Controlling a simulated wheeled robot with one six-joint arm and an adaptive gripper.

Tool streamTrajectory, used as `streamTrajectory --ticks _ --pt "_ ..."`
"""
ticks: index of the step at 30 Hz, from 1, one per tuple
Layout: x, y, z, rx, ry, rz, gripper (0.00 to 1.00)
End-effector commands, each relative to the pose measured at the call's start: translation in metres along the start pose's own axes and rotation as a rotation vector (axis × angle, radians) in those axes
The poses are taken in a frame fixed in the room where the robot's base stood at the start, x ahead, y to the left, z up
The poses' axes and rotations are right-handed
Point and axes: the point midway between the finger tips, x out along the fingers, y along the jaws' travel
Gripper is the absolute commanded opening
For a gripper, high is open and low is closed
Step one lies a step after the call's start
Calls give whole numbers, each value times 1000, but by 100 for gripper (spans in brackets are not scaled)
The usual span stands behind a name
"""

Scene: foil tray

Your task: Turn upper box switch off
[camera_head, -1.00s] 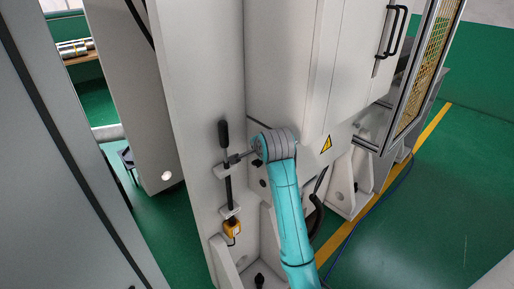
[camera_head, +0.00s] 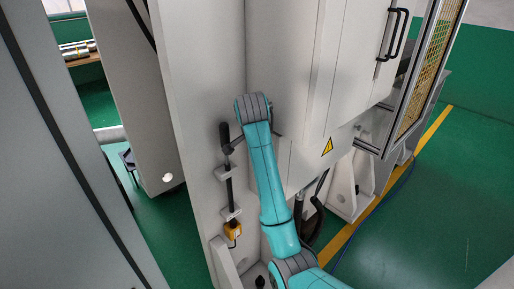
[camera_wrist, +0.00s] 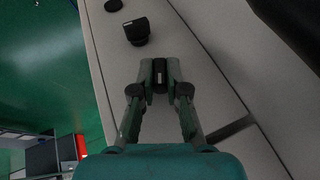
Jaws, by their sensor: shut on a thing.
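A black upright handle (camera_head: 225,133) stands at the top of a dark rod on the pale machine's left panel, and no other part is clearly recognisable as the upper box switch. My gripper (camera_head: 235,144) is beside the handle's lower part. In the wrist view, my gripper (camera_wrist: 160,73) is shut on a small black piece (camera_wrist: 160,77). I cannot tell whether this piece is the same handle. A black block with a white mark (camera_wrist: 138,31) sits ahead of the fingers, apart from them.
A yellow box (camera_head: 233,230) is at the rod's lower end, below a pale bracket (camera_head: 230,214). The machine's front housing (camera_head: 282,70) stands close to the right of my wrist. Dark hoses (camera_head: 313,215) hang at lower right. Green floor (camera_head: 430,215) is open at right.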

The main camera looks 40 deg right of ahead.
Motion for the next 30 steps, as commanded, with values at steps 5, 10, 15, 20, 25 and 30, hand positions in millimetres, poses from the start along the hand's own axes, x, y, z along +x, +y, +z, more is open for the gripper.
streamTrajectory --ticks 5,10,15,20,25,30 --pt "1 0 0 -1 -1 3 0" --pt "1 0 0 -1 -1 2 18" --pt "1 0 0 -1 -1 2 39" --pt "1 0 0 0 0 1 39" --pt "0 0 0 0 0 0 39" --pt "1 2 0 19 0 -45 39"
